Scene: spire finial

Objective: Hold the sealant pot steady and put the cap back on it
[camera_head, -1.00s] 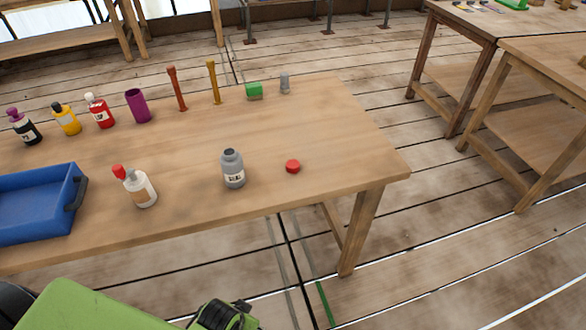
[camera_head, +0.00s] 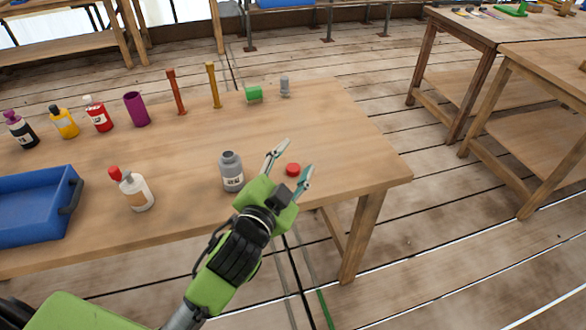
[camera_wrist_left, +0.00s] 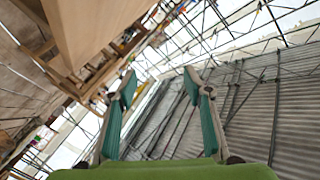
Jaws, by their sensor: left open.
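The grey sealant pot (camera_head: 232,172) stands upright and open-topped near the front edge of the table, with a pale label. A red cap (camera_head: 293,170) lies on the table to the right of the pot. My left gripper (camera_head: 291,160) is open and empty. In the head view its fingertips appear on either side of the cap, but I cannot tell its height above the table. The left wrist view shows both fingers (camera_wrist_left: 158,85) spread with nothing between them. My right gripper is not in view.
A white bottle with a red top (camera_head: 131,189) stands left of the pot, beside a blue tray (camera_head: 70,225). The table's right end is clear.

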